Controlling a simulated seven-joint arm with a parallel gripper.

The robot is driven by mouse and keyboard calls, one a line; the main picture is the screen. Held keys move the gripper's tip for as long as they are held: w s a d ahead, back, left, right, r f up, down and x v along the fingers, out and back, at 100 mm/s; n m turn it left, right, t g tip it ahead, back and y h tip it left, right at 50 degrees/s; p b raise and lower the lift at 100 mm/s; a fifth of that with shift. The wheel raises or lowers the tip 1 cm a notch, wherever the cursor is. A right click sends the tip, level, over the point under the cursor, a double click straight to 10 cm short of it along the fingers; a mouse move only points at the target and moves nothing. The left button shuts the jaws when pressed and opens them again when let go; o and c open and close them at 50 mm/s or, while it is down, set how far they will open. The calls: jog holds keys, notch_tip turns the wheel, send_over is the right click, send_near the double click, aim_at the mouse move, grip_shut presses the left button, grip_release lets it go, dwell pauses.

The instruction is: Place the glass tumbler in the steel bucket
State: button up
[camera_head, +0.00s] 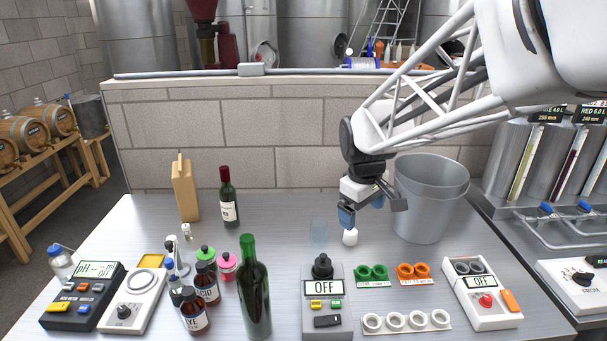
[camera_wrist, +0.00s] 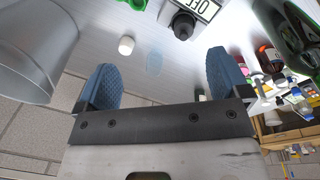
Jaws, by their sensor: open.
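The glass tumbler (camera_head: 318,232) is a faint, bluish see-through glass standing on the steel table, left of my gripper. In the wrist view the tumbler (camera_wrist: 155,61) shows faintly between and beyond my two blue fingertips. My gripper (camera_head: 362,210) is open with nothing between its fingers, above the table, just right of the tumbler and apart from it. The steel bucket (camera_head: 425,212) stands upright on the table right of my gripper, its far inner wall showing. Its floor is hidden. The bucket (camera_wrist: 32,55) also shows at the left of the wrist view.
A small white piece (camera_head: 350,237) stands close right of the tumbler. A control box (camera_head: 326,300), green rings (camera_head: 372,273) and orange rings (camera_head: 412,270) lie in front. A green bottle (camera_head: 254,295) and a dark wine bottle (camera_head: 229,200) stand left. A block wall is behind.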

jog(key=w+a+f+n, duration=0.2)
jog(key=w+f, duration=0.1)
jog(key=w, duration=0.3)
jog(key=w+a+f+n, duration=0.2)
jog(key=w+f, duration=0.1)
jog(key=w, duration=0.3)
jog(key=n+g, duration=0.1)
jog(key=n, duration=0.3)
send_over(319, 228)
jog(key=w, duration=0.2)
notch_tip(319, 228, down, 10)
jog(key=shift+w+a+h, duration=0.2)
jog(key=shift+a+h, duration=0.2)
jog(key=shift+f, duration=0.1)
jog(key=shift+d+f, duration=0.15)
jog(key=shift+f, duration=1)
jog(key=shift+w+d+f, duration=0.1)
jog(key=shift+d+f, duration=0.1)
jog(key=shift+f, duration=1.1)
jog(key=shift+d+f, duration=0.2)
jog(key=shift+f, duration=1.1)
